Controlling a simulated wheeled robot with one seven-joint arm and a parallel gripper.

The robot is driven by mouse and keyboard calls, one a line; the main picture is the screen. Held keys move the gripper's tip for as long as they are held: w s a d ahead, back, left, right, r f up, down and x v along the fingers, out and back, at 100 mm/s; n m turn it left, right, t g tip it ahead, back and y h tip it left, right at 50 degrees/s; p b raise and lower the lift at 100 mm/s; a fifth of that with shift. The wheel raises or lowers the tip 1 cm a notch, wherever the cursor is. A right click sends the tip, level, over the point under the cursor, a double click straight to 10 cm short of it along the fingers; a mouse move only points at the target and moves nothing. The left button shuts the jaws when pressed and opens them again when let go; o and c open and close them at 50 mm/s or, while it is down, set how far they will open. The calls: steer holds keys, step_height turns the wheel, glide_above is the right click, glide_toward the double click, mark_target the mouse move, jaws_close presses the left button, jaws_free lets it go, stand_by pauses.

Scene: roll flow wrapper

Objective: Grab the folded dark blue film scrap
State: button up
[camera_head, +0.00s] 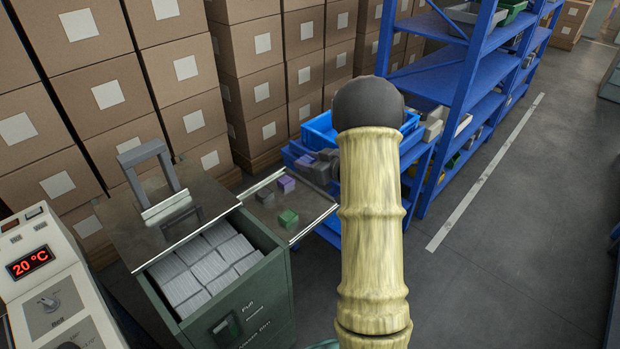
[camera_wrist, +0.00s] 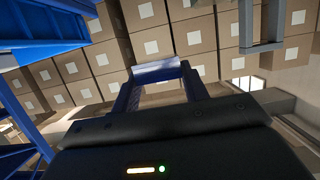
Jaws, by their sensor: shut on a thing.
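My gripper (camera_head: 312,164) is to the left of my arm's wrist, above the far right part of the metal tray. It is shut on a folded bluish-violet film scrap (camera_head: 304,160). In the wrist view the scrap (camera_wrist: 156,71) spans the gap between the two fingertips (camera_wrist: 157,84) and looks pale grey-violet in the light. I cannot tell whether its true colour is dark blue. A purple scrap (camera_head: 286,183), a dark grey scrap (camera_head: 267,197) and a green scrap (camera_head: 288,217) lie apart on the tray. My arm hides part of the area right of the gripper.
The metal tray (camera_head: 315,207) joins a green cabinet (camera_head: 262,305) holding white packs. A raised hinged frame (camera_head: 150,160) stands left. A blue bin (camera_head: 320,131) and blue shelving (camera_head: 450,80) are behind. Stacked cartons (camera_head: 240,50) fill the back. Floor at right is clear.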

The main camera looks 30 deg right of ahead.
mark_target(310, 162)
step_height(310, 162, up, 3)
steer(key=shift+r, duration=0.15)
